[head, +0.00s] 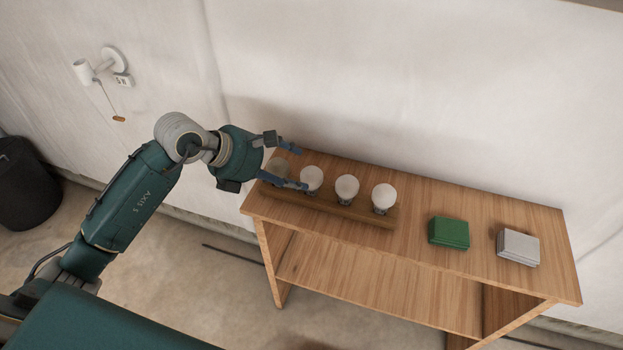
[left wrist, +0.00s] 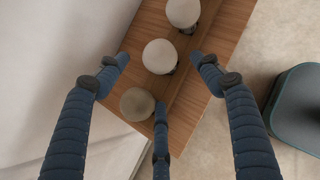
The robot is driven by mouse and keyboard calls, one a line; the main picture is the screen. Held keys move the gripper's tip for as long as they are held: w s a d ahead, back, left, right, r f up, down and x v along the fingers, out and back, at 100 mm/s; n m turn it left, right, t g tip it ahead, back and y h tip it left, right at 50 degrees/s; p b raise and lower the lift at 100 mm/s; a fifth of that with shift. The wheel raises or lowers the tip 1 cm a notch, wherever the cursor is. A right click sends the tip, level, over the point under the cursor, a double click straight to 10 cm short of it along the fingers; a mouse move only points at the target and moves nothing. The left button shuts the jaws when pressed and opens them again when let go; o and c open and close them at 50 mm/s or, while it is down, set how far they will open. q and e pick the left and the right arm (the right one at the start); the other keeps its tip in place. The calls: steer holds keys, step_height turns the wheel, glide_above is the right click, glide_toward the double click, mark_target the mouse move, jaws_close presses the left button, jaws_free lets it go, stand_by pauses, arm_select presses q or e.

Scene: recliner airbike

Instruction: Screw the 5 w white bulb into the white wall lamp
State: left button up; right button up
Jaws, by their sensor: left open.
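Several round white bulbs stand upright in a row in a wooden holder (head: 345,208) on a wooden table: a leftmost one (head: 277,169), partly behind my gripper, a second (head: 312,178), a third (head: 347,187) and a rightmost one (head: 384,197). No wattage marking is readable. My left gripper (head: 299,169) is open and empty at the left end of the row. In the left wrist view three bulbs show, the nearest (left wrist: 137,103) beside the middle finger and another (left wrist: 160,57) between the outer fingertips. The white wall lamp (head: 86,71) is on the wall at upper left; its socket inside is hidden.
A green box (head: 448,232) and a grey-white box (head: 518,246) lie on the right of the table (head: 480,210). A black bin (head: 25,185) stands at far left.

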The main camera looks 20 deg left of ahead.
mark_target(305, 174)
arm_select(q)
steer(key=shift+x, duration=1.2)
steer(key=shift+w+d+f+p, duration=0.2)
steer(key=shift+w+d+p, duration=0.15)
steer(key=shift+d+p, duration=0.1)
steer(key=p+x, duration=0.1)
steer(key=x, duration=0.2)
steer(key=shift+w+d+f, duration=0.2)
steer(key=shift+w, duration=0.05)
steer(key=shift+w+d+f, duration=0.15)
steer(key=shift+f, duration=0.2)
steer(key=shift+c, duration=0.2)
steer(key=shift+r, duration=0.1)
steer(key=c, duration=1.1)
